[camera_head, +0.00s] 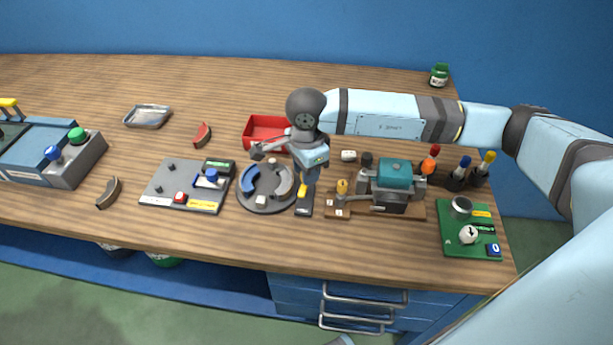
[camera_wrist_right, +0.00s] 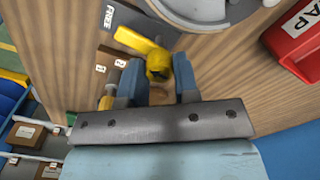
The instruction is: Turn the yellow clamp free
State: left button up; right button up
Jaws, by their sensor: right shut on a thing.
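The yellow clamp (camera_head: 302,191) stands on a dark plate (camera_head: 304,208) at the right edge of the round grey fixture (camera_head: 257,203). In the right wrist view the clamp (camera_wrist_right: 158,63) has a round yellow knob and a lever pointing up-left, toward the word FREE on the dark plate (camera_wrist_right: 105,20). My right gripper (camera_head: 306,183) points down over the clamp; in the wrist view its two blue fingers (camera_wrist_right: 160,80) are shut on the knob. The fingers partly hide the knob.
A red bin (camera_head: 262,143) stands behind the fixture. A wooden board (camera_head: 338,213) with a teal-topped device (camera_head: 393,174) is close on the right. A grey panel (camera_head: 160,186) lies left of the fixture.

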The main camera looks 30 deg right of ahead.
jog(key=shift+n+b, duration=0.35)
jog(key=shift+n, duration=0.15)
pick_arm(q)
jog(key=shift+f, duration=0.25)
pick_arm(e)
jog(key=shift+n, duration=0.3)
pick_arm(q)
jog(key=shift+a+r+m, duration=0.1)
jog(key=shift+m, duration=0.2)
pick_arm(e)
jog(key=o, duration=0.9)
pick_arm(q)
jog(key=shift+f, duration=0.2)
jog(key=shift+r, duration=0.15)
pick_arm(e)
notch_tip(320, 180, up, 14)
jog(key=shift+f, duration=0.1)
